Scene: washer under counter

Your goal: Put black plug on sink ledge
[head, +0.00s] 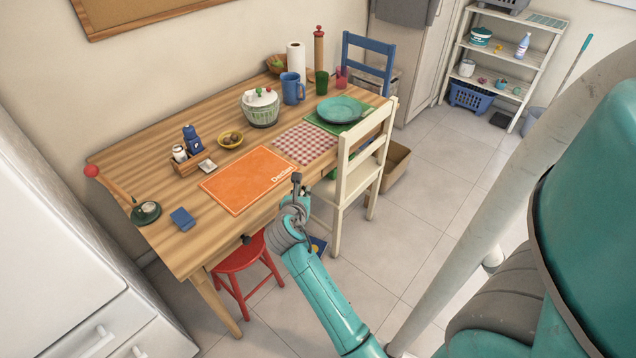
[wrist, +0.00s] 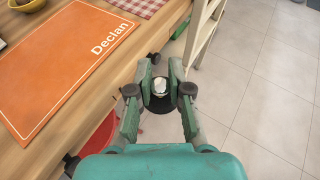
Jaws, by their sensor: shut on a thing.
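My gripper (wrist: 161,78) is shut on a small dark thing with a pale top, which looks like the black plug (wrist: 159,104). It sits between the two fingers in the wrist view. In the head view my gripper (head: 297,190) is by the front edge of the wooden table, near the orange mat, and the plug cannot be made out clearly there. No sink or sink ledge shows in either view.
A cream chair (head: 345,190) stands right of my gripper, a red stool (head: 238,258) below the table edge. Tiled floor (head: 440,170) is open to the right.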

